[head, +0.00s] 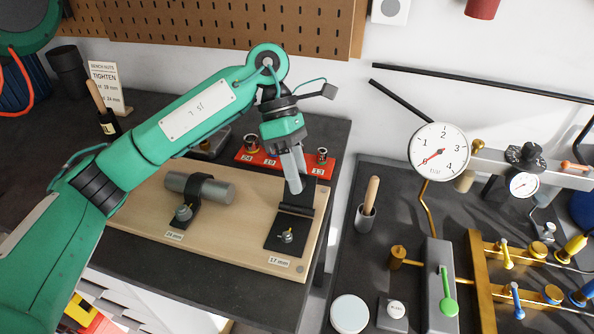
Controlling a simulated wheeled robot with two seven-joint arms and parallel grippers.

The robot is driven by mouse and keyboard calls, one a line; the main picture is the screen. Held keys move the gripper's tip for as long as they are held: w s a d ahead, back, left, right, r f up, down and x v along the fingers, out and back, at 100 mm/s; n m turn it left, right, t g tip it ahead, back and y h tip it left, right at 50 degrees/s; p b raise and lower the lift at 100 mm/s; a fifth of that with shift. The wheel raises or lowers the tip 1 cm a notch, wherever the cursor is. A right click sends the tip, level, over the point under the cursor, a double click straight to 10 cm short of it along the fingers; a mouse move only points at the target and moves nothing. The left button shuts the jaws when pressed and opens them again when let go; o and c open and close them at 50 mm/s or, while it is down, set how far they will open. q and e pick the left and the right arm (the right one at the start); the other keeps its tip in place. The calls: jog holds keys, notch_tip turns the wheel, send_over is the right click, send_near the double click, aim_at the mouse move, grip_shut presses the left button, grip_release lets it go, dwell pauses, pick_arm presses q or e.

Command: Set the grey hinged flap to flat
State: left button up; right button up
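A dark grey hinged plate (288,222) lies on the light wooden board by the "17 mm" label. The far part (309,193), beyond the hinge, seems to be the flap. It is partly hidden by my fingers, and I cannot tell its exact angle. My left gripper (295,188) points down with its grey fingertips just over or touching the plate near the hinge. The fingers look closed together, with nothing seen between them. My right gripper is out of view.
A grey cylinder (218,190) under a black strap lies on the wooden board (235,235), left of the plate. A red socket tray (256,159) is behind. A dial gauge (438,151), a wooden-handled tool in a cup (367,215) and brass fixtures (477,270) stand right.

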pick_arm(q)
jog(key=shift+o, duration=0.6)
jog(key=shift+s, duration=0.1)
jog(key=shift+w+a+r, duration=0.1)
jog(key=shift+w+r, duration=0.15)
jog(key=b+v, duration=0.1)
jog(key=v, duration=1.2)
jog(key=shift+r, duration=0.15)
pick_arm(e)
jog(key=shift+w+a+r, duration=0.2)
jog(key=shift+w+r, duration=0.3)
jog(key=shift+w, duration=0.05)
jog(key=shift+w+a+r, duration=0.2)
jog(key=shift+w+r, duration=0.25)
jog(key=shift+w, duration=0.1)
pick_arm(q)
jog(key=shift+s, duration=0.1)
